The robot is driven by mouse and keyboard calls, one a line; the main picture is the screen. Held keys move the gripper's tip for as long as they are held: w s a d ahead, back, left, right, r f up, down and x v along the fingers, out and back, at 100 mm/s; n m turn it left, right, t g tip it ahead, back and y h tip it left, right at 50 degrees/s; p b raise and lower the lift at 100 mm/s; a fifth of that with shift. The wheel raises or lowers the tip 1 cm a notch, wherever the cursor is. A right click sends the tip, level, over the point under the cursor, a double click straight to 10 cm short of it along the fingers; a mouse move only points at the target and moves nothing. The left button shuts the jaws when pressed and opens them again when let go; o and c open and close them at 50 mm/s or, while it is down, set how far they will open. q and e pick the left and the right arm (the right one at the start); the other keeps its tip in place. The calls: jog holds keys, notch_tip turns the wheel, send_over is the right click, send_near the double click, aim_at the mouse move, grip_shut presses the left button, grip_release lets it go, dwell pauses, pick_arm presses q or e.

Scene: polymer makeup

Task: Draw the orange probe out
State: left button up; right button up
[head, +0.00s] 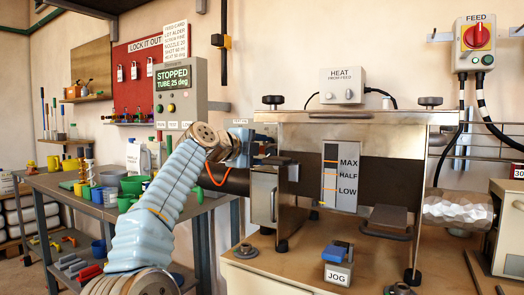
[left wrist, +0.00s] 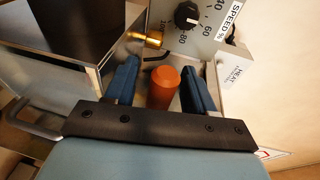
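The orange probe (left wrist: 163,88) shows in the left wrist view as a rounded orange cylinder between the two blue fingers of my left gripper (left wrist: 160,84). The fingers are apart, with a gap visible on each side of the probe. In the head view my left gripper (head: 268,150) is at the left end of the metal machine (head: 350,131), where the probe cannot be made out. A thin orange cable (head: 214,178) loops below my left wrist. My right gripper is in neither view.
A grey box with a SPEED % dial (left wrist: 205,22) and a brass fitting (left wrist: 147,39) are close beyond the fingers. The STOPPED display box (head: 173,88) is behind my left arm. A JOG button box (head: 338,268) sits on the bench front. A side table (head: 45,182) holds cups.

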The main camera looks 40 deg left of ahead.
pick_arm(q)
grip_shut()
jog(key=shift+a, duration=0.1)
jog(key=shift+a, duration=0.3)
jog(key=shift+s+a, duration=0.1)
jog(key=shift+a, duration=0.15)
dwell(0.4)
jog(key=a+p, duration=0.3)
jog(key=a, duration=0.3)
jog(key=shift+s+a, duration=0.35)
dwell(0.3)
